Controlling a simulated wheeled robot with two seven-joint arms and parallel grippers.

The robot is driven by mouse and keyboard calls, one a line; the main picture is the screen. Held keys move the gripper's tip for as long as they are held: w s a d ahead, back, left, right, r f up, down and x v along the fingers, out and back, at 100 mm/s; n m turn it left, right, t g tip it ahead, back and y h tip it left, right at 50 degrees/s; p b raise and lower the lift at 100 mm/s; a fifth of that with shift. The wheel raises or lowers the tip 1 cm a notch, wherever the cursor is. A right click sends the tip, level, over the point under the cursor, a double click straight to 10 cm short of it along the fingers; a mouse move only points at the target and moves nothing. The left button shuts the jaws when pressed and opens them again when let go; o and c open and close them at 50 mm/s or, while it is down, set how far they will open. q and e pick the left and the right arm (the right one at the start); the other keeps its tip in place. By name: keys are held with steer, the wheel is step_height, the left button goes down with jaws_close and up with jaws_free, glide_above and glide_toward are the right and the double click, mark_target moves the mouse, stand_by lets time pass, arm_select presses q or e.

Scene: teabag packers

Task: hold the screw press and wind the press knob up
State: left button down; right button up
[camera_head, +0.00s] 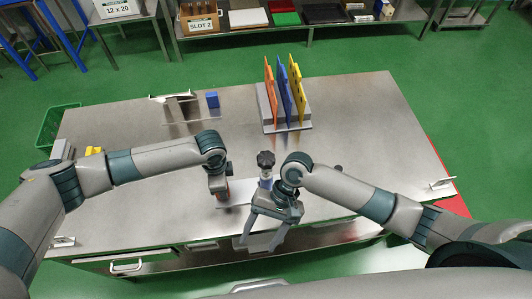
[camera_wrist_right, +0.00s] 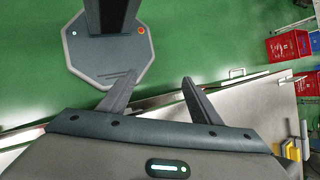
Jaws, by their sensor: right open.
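The screw press stands near the front edge of the table, between my two arms in the head view. Its dark press knob (camera_head: 265,159) is on top, and a pale base plate (camera_head: 236,191) shows at its left. The right arm partly hides the press. My right gripper (camera_head: 259,244) is in front of the press, open and empty, its fingers pointing toward the front table edge. In the right wrist view its fingers (camera_wrist_right: 159,78) are spread with nothing between them.
A grey rack (camera_head: 264,103) with orange, blue and yellow boards stands at the back of the steel table (camera_head: 350,110). A blue block (camera_head: 212,100) and a metal stand (camera_head: 180,110) are at the back left. A green crate (camera_head: 52,127) is beyond the left edge. The right side is mostly clear.

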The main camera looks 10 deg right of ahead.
mark_target(266, 158)
steer(key=w+d+r+t+h, duration=0.2)
steer(key=w+r, duration=0.7)
steer(key=r, duration=0.3)
steer(key=w+d+r+n+t+h, duration=0.1)
steer(key=w+d+r+t+h, duration=0.1)
steer(key=w+r, duration=0.7)
step_height(266, 158, up, 3)
steer(key=shift+w+d+r+t+h, duration=0.15)
steer(key=shift+w+d+t+h, duration=0.25)
steer(key=shift+h, duration=0.3)
steer(key=shift+a, duration=0.1)
steer(key=shift+f, duration=6)
steer(key=c, duration=1)
